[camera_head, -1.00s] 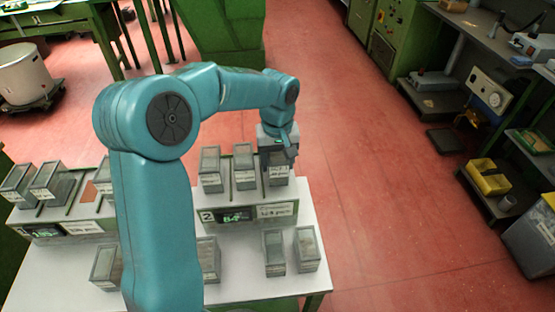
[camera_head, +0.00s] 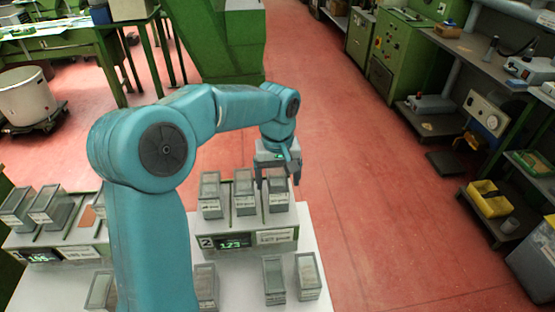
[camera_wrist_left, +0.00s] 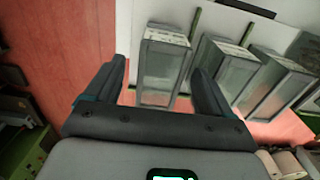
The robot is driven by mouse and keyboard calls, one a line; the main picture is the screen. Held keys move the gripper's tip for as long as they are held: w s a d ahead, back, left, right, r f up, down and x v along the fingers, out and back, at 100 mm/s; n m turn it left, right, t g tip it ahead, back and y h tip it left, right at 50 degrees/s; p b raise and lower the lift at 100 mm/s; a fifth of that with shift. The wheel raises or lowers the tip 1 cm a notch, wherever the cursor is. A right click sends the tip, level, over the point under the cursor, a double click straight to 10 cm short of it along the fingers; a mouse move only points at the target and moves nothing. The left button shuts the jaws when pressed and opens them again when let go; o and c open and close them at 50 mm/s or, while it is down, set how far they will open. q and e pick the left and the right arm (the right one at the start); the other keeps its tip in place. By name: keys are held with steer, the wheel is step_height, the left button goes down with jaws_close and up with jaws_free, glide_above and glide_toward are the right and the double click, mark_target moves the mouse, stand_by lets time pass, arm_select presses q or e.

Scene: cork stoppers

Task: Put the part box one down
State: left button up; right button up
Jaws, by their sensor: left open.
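My left gripper (camera_head: 278,181) is open and empty, just above the rightmost of three clear part boxes on the stand marked 2 (camera_head: 206,243). That part box (camera_head: 278,199) stands upright on the stand. In the left wrist view the box (camera_wrist_left: 162,72) shows between and beyond the two spread fingers, with a gap on each side. The middle box (camera_head: 244,193) and the left box (camera_head: 209,196) stand beside it in a row. No label clearly tells which one is box one. My right gripper is not in view.
The stand has a lit green display (camera_head: 233,243). Two more boxes, one at the front right (camera_head: 307,276) and one beside it (camera_head: 273,279), stand on the white table (camera_head: 240,300). Another stand with boxes (camera_head: 60,235) is at left. Red floor lies open to the right.

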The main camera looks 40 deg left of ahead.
arm_select(q)
step_height(320, 180, up, 9)
steer(key=shift+f, duration=0.1)
steer(key=shift+p, duration=0.35)
